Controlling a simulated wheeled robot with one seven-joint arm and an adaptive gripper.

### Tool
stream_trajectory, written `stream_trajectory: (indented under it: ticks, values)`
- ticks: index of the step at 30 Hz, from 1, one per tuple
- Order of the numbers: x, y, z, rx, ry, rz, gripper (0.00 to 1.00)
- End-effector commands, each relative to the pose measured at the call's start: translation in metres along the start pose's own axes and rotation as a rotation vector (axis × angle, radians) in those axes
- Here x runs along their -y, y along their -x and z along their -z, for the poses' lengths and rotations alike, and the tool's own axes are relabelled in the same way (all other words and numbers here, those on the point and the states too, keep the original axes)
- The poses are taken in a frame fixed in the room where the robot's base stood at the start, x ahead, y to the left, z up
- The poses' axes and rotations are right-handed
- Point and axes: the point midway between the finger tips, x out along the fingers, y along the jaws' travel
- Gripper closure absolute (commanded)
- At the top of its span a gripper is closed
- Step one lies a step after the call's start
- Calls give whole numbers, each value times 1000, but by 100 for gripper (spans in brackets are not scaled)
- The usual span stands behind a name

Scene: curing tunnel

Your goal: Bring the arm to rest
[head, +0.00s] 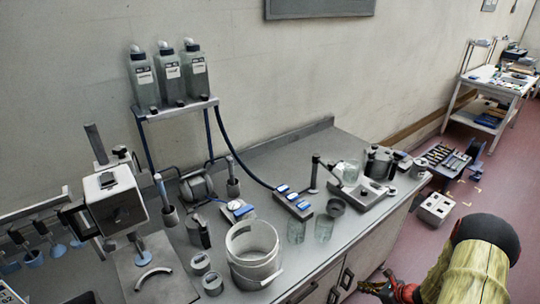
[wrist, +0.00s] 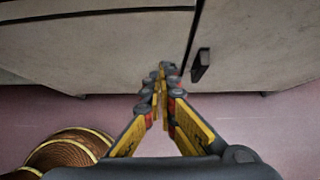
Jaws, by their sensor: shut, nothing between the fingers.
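My gripper (wrist: 163,72) is shut and empty in the wrist view. Its yellow and grey fingers meet in front of the pale cabinet doors (wrist: 100,50). In the head view my gripper (head: 388,286) shows small and partly cut off at the bottom edge, low beside the counter front. My arm, in a yellowish ribbed cover, fills the lower right of the head view. Its middle links are out of the picture.
The grey counter (head: 322,150) holds a white bucket (head: 254,262), glass jars (head: 296,231) and a rack of bottles (head: 170,75). A black door handle (wrist: 201,65) is right of my fingertips. A grey box (head: 435,208) sits on the pink floor (head: 500,170). A white table (head: 498,85) stands far right.

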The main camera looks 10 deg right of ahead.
Motion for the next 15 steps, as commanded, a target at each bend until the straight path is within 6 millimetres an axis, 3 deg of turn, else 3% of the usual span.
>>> stream_trajectory:
  ticks: [4, 8, 11, 15]
  values:
    - [-9, 0, 1, 0, 68, -30, 100]
    - [-51, 3, 10, -11, 173, -141, 100]
    - [-79, 19, 6, -17, 292, -228, 100]
    - [-110, 52, -18, -28, 511, -341, 100]
